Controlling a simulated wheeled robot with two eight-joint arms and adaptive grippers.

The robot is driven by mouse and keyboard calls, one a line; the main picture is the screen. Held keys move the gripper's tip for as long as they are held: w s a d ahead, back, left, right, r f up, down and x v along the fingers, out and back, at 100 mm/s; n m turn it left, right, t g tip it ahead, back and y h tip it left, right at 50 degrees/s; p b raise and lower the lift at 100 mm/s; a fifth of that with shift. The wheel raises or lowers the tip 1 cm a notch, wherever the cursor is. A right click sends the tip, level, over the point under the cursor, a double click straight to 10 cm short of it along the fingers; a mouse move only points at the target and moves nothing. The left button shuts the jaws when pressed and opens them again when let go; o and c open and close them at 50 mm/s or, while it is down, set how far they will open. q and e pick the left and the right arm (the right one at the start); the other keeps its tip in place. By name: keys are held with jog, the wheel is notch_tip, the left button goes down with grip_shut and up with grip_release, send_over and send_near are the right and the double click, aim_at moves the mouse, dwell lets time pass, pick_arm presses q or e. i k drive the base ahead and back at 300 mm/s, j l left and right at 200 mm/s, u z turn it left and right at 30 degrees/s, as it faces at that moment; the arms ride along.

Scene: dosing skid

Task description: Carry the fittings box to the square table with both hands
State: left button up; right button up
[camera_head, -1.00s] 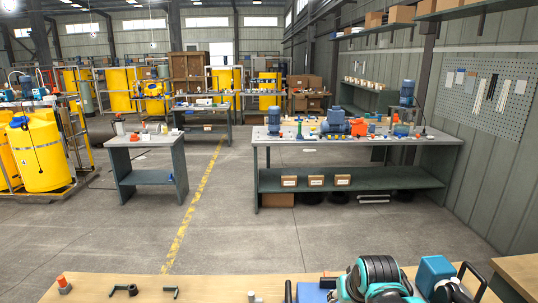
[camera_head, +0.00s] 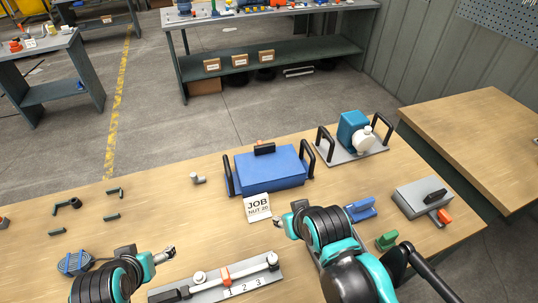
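A blue box (camera_head: 270,171) with a black upright handle at each end sits on the near wooden table (camera_head: 215,190); it looks like the fittings box. A small dark block lies on its far edge. My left gripper (camera_head: 169,251) is over the table, in front and left of the box, apart from it.
A numbered rail (camera_head: 225,281), a blue clamp (camera_head: 361,209) and a grey case (camera_head: 421,197) lie nearer. Open floor separates this table from the grey bench (camera_head: 265,62).

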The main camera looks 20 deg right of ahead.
aim_at(474, 113)
jog(key=l+u, duration=0.2)
jog(key=l, duration=0.6)
jog(key=l+u, duration=0.15)
jog(key=l, duration=0.65)
jog(key=k, duration=0.05)
